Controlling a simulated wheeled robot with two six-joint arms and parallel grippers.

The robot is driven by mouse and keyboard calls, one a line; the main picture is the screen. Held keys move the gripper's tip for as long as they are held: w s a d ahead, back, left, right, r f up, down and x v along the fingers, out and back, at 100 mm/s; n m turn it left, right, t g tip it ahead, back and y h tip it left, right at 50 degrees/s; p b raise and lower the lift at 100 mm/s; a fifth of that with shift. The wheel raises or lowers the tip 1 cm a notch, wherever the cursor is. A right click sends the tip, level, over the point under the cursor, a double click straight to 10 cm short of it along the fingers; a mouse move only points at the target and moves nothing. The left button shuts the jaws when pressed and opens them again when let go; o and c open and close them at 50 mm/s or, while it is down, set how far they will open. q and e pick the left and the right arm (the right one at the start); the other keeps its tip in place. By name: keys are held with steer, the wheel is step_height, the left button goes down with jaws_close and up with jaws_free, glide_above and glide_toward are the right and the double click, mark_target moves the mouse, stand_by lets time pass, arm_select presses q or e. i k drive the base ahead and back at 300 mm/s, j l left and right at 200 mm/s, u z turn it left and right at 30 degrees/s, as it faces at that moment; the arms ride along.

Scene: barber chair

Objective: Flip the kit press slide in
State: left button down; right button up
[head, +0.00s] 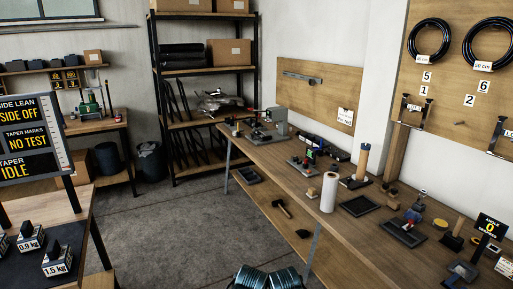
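No label in the head view names the kit press, and I cannot tell which device it is. A grey machine (276,121) stands at the far end of the long right workbench. A small device with red and green parts (310,155) sits nearer on that bench. A small green press-like device (91,106) stands on the back left bench. No slide can be made out on any of them at this size.
The right workbench (262,151) also holds a white roll (328,192), dark trays (360,206) and small tools. A table with labelled weights (58,261) and a status sign (26,138) stands at left. Shelving (203,71) stands behind. Grey floor (170,225) between is clear.

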mark_target(258, 134)
steer(key=i+u, duration=0.35)
steer(key=i, duration=1.45)
steer(key=i+z, duration=0.1)
steer(key=i, duration=0.5)
steer(key=i+j+z, duration=0.1)
steer(key=i, duration=0.55)
steer(key=i+j+z, duration=0.1)
steer(key=i, duration=0.5)
steer(key=i+j+z, duration=0.2)
steer(key=i, duration=0.2)
